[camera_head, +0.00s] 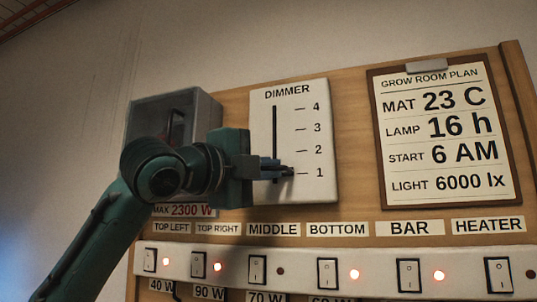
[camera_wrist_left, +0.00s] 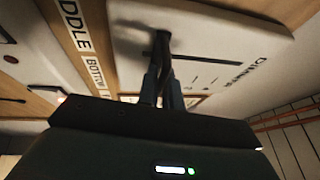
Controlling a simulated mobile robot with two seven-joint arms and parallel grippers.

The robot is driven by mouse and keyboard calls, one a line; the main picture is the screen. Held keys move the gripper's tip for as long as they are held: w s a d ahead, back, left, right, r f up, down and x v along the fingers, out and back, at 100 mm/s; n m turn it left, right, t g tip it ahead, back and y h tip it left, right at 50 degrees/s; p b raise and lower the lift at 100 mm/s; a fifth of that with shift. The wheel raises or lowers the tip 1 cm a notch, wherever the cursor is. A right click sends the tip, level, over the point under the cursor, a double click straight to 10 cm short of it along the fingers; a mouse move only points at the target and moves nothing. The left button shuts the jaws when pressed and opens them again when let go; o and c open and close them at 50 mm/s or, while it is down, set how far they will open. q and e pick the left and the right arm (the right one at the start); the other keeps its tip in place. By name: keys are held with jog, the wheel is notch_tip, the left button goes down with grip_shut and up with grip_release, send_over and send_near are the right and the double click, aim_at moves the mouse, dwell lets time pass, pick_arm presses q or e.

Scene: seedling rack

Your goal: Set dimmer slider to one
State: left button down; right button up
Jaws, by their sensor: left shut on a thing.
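The white dimmer panel (camera_head: 318,150) is mounted on the wooden board, with a dark vertical slot and marks 1 to 4. The dark slider knob (camera_head: 288,171) is at the bottom of the slot, about level with the 1 mark. My left gripper (camera_head: 277,168) reaches in from the left and is shut on the knob, partly hiding it. In the left wrist view the two fingers (camera_wrist_left: 164,90) close around the dark knob stem (camera_wrist_left: 162,48), which stands out from the dimmer panel (camera_wrist_left: 215,35). My right gripper is not in view.
A grow room plan clipboard (camera_head: 443,130) hangs at the right. A grey box (camera_head: 150,108) sits behind my left arm. Below runs a white switch strip (camera_head: 300,268) with several rocker switches and red lights. Bare wall lies above the board.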

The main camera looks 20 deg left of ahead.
pick_arm(q)
jog(key=shift+w+f, duration=0.1)
jog(key=shift+f, duration=0.4)
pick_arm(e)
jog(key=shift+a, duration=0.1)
pick_arm(q)
jog(key=c, duration=1.5)
grip_release()
jog(key=shift+c, duration=0.2)
